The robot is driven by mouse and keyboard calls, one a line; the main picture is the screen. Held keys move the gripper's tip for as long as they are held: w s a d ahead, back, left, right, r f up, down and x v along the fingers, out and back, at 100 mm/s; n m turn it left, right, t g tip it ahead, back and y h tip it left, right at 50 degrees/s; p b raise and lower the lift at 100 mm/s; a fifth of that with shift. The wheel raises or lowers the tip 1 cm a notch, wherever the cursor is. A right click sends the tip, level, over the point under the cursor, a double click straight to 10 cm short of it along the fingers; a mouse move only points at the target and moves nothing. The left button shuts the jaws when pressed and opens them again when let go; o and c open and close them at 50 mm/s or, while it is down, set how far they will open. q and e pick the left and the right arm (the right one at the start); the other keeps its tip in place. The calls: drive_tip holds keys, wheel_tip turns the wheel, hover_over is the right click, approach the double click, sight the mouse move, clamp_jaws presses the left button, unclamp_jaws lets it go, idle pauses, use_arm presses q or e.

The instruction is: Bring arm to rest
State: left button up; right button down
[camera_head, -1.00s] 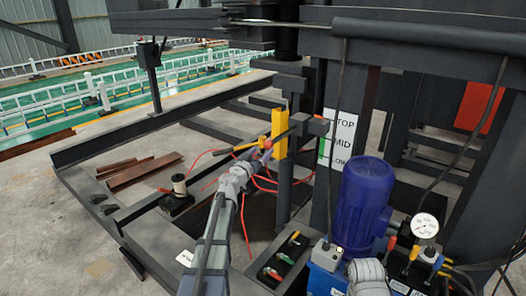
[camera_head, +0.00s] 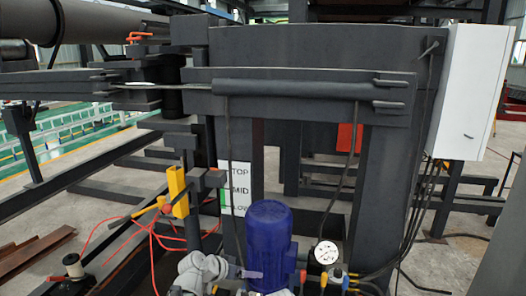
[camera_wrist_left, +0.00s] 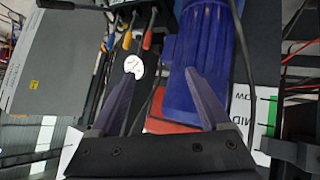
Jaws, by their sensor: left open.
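My left gripper (camera_head: 245,274) is low in the head view, in front of the lower part of the blue motor (camera_head: 268,238). The pale grey wrist (camera_head: 200,268) is beside it, and the rest of the arm is below the frame. In the left wrist view the two dark fingers of the gripper (camera_wrist_left: 161,72) stand apart with nothing held between them. The blue motor (camera_wrist_left: 208,60) lies beyond the right finger, and the round gauge (camera_wrist_left: 134,66) shows near the left fingertip. My right gripper is not seen.
A dark steel press frame (camera_head: 310,45) fills the middle. A white cabinet (camera_head: 475,85) hangs at the right, with cables below. The TOP/MID sign (camera_head: 238,190), yellow bracket (camera_head: 178,190) and red hoses (camera_head: 150,240) are close to the arm. Open floor shows at far right.

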use_arm(q)
drive_tip(key=s+d+f+g+y+p, duration=0.1)
drive_tip(key=s+d+g, duration=0.1)
drive_tip(key=s, duration=0.4)
drive_tip(key=s+d+f+g+y+p, duration=0.1)
drive_tip(key=s+d+f+g+y, duration=0.1)
drive_tip(key=s, duration=0.4)
drive_tip(key=s+a+g+y+p, duration=0.1)
drive_tip(key=s+a+y, duration=0.1)
drive_tip(key=s, duration=0.4)
drive_tip(key=s+a+n+g+y+p, duration=0.1)
drive_tip(key=s+a+g+y, duration=0.1)
drive_tip(key=s, duration=0.3)
drive_tip(key=shift+s+a+r+y, duration=0.15)
drive_tip(key=shift+s+a+y, duration=0.2)
drive_tip(key=shift+y, duration=0.55)
drive_tip(key=shift+d, duration=0.1)
